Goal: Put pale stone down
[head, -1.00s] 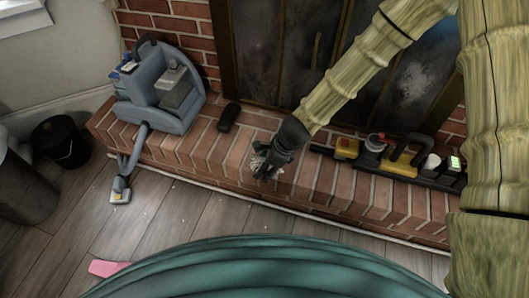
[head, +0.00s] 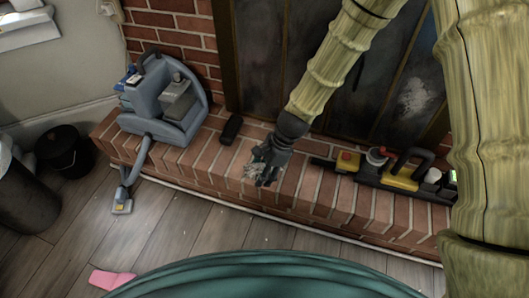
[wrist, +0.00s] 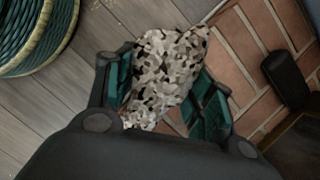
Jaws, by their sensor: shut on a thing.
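The pale stone (wrist: 165,75) is a speckled white, grey and black lump. It sits between the two fingers of my gripper (wrist: 160,95) in the wrist view. In the head view my gripper (head: 264,170) points down over the brick hearth (head: 310,190), shut on the stone (head: 251,171), which shows only in part beside the fingers. I cannot tell whether the stone touches the bricks.
A blue-grey machine with a hose (head: 165,100) stands on the hearth at left. A small black object (head: 231,128) lies left of my gripper; a yellow-and-black tool (head: 385,172) lies to the right. A black bucket (head: 64,150) and pink piece (head: 111,279) are on the floor.

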